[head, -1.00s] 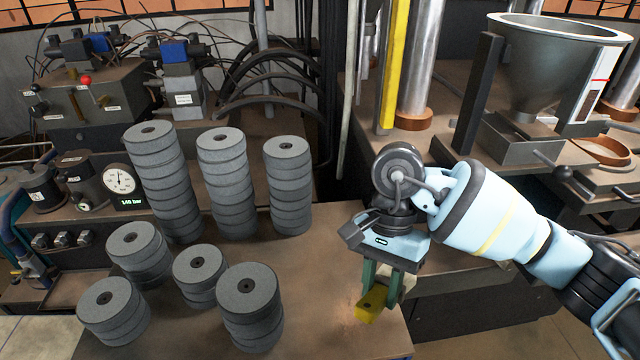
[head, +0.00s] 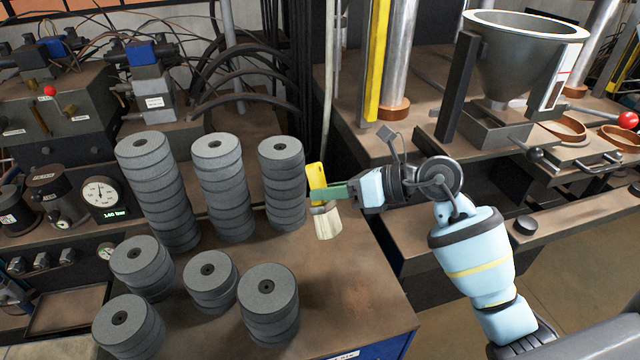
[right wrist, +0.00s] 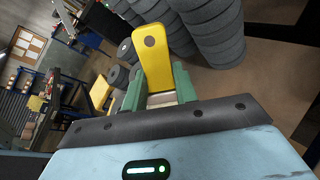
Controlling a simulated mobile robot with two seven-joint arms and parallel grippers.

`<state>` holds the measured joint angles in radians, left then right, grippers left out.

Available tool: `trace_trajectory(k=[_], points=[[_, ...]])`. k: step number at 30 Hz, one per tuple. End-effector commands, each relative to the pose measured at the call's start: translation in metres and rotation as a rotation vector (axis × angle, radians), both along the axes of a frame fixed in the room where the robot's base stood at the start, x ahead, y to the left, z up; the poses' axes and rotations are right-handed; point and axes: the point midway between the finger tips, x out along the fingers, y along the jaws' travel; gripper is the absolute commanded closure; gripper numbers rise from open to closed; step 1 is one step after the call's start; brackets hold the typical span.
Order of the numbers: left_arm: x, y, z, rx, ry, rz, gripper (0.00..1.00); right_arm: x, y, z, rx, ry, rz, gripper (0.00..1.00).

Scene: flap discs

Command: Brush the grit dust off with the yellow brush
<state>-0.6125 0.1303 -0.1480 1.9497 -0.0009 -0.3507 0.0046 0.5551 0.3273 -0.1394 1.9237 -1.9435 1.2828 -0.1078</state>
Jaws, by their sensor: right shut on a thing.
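The yellow brush (head: 317,176) is held in my right gripper (head: 327,193), whose green fingers are shut on it. Its yellow handle points up and its pale bristles (head: 327,222) hang down, a little above the brown table top (head: 345,290). The brush is just right of the rightmost tall stack of grey flap discs (head: 284,190). In the right wrist view the yellow handle (right wrist: 153,62) stands between the green fingers, and the bristles are hidden. I cannot make out grit dust clearly; the table has faint brownish patches. My left gripper is not in view.
Two more tall disc stacks (head: 222,195) (head: 155,200) stand to the left, with several short stacks (head: 268,300) in front. A pressure gauge (head: 100,193) and valves are at the left. A metal hopper (head: 515,60) stands at the back right. The table's front right is clear.

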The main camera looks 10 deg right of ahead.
Motion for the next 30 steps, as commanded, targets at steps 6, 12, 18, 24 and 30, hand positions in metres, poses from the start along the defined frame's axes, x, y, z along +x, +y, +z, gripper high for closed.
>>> trace_trajectory(k=[6,12,18,24,30], points=[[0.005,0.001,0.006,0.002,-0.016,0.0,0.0,0.005,-0.013,0.0,0.044,-0.029,-0.098,0.94],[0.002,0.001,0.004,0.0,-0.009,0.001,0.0,0.006,-0.013,-0.002,0.045,-0.028,-0.1,0.94],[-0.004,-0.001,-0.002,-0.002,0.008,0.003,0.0,0.005,-0.013,-0.014,0.045,-0.023,-0.1,0.94],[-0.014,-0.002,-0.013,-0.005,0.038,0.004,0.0,0.005,-0.013,-0.035,0.043,-0.02,-0.1,0.94],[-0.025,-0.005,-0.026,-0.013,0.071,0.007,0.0,0.005,-0.013,-0.052,0.043,-0.022,-0.099,0.94]])
